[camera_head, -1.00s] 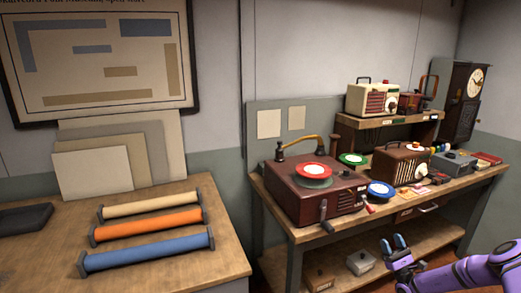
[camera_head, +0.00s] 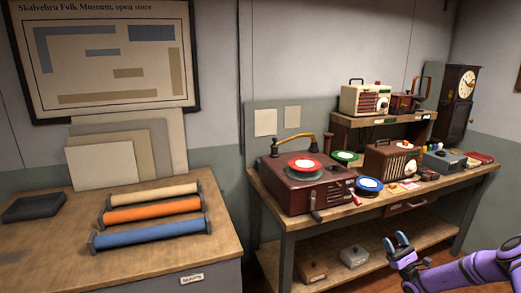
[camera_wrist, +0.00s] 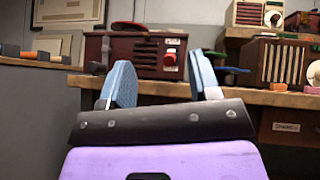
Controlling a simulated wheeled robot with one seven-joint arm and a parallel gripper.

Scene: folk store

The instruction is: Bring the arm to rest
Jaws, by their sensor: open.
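My purple arm reaches in from the lower right of the head view. My gripper (camera_head: 396,243) is open and empty, with two blue fingertips pointing up, in front of the workbench (camera_head: 291,227) and below its top. In the wrist view my gripper (camera_wrist: 160,85) shows its two fingers well apart with nothing between them. Beyond them stands the dark red record player (camera_wrist: 145,56) on the bench. The fingers overlap it in the picture, but I see no contact.
The bench holds the record player (camera_head: 305,190), a blue disc (camera_head: 369,185), a brown radio (camera_head: 392,161) and a cream radio (camera_head: 364,99). Two small boxes sit on the lower shelf. A left table (camera_head: 60,255) bears three coloured rolls. A gap separates table and bench.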

